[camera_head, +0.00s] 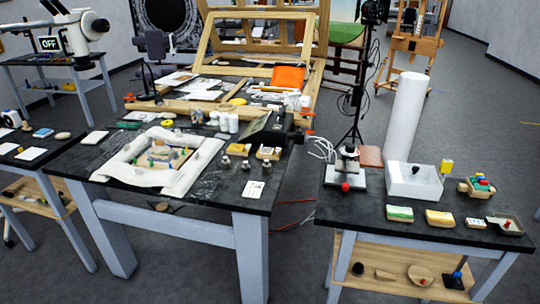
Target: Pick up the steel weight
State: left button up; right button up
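Two small silver knobbed pieces that look like steel weights stand on the black top of the middle table, near its right side. One is the left weight (225,162) and the other is the right weight (246,165). They stand upright, a little apart from each other. I cannot tell which of them the task names. Neither of my grippers is in view.
On the middle table (215,197), a white padded frame (160,160) lies left of the weights. A white card (254,189) lies in front of them, with small blocks (268,153) behind. The right table (350,208) holds a white box (413,181) and small trays, beyond a floor gap.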

aim_at(266, 165)
jog(key=i+j, duration=0.15)
jog(key=j, duration=0.25)
jog(key=i+j, duration=0.15)
jog(key=j, duration=0.25)
jog(key=i+j, duration=0.15)
jog(key=j, duration=0.25)
jog(key=i+j, duration=0.15)
jog(key=j, duration=0.2)
jog(key=i+j, duration=0.15)
jog(key=j, duration=0.25)
jog(key=i+j, duration=0.15)
jog(key=j, duration=0.25)
jog(key=i+j+z, duration=0.1)
jog(key=j, duration=0.3)
